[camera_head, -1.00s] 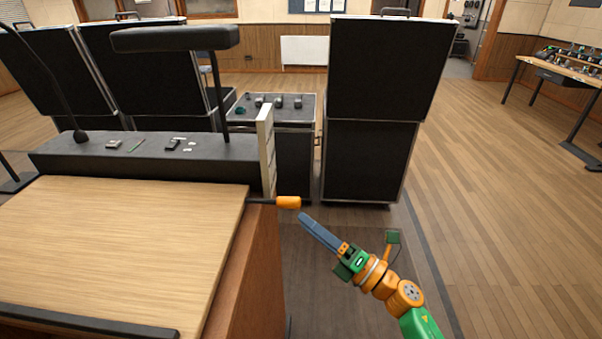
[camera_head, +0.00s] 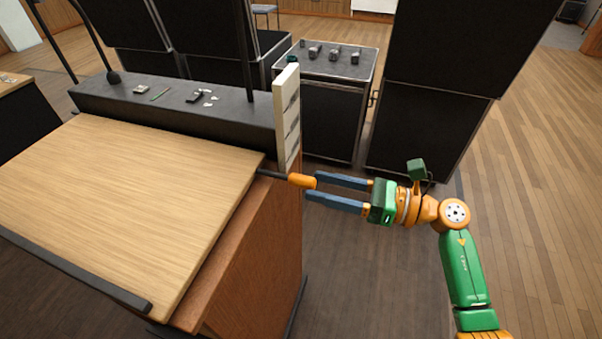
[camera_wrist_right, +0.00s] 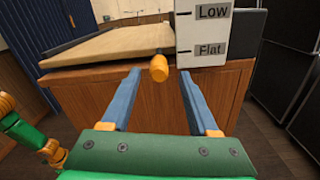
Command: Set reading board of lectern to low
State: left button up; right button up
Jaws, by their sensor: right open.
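The lectern's reading board (camera_head: 130,190) is a pale wood panel on a brown wooden body (camera_head: 262,255). An orange-tipped lever (camera_head: 302,181) sticks out from the board's right side. A white scale plate (camera_head: 287,117) stands by it; in the right wrist view the plate (camera_wrist_right: 212,38) reads "Low" above "Flat". The lever's orange tip (camera_wrist_right: 158,68) shows there just left of the plate, about level with the "Flat" mark. My right gripper (camera_head: 311,188) is open, its blue fingers pointing at the lever, the tip at or just before their ends. My left gripper is not in view.
A dark shelf (camera_head: 180,108) with small items and a thin microphone stem runs behind the board. The floor right of the lectern is clear.

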aim_at(290, 178)
jog(key=x, duration=0.2)
jog(key=p+x, duration=0.1)
jog(key=x, duration=0.2)
jog(key=shift+s+r, duration=0.1)
jog(key=shift+r, duration=0.15)
jog(key=shift+a+f, duration=0.15)
jog(key=shift+a, duration=0.15)
jog(key=shift+d, duration=0.15)
jog(key=shift+c, duration=0.9)
grip_shut()
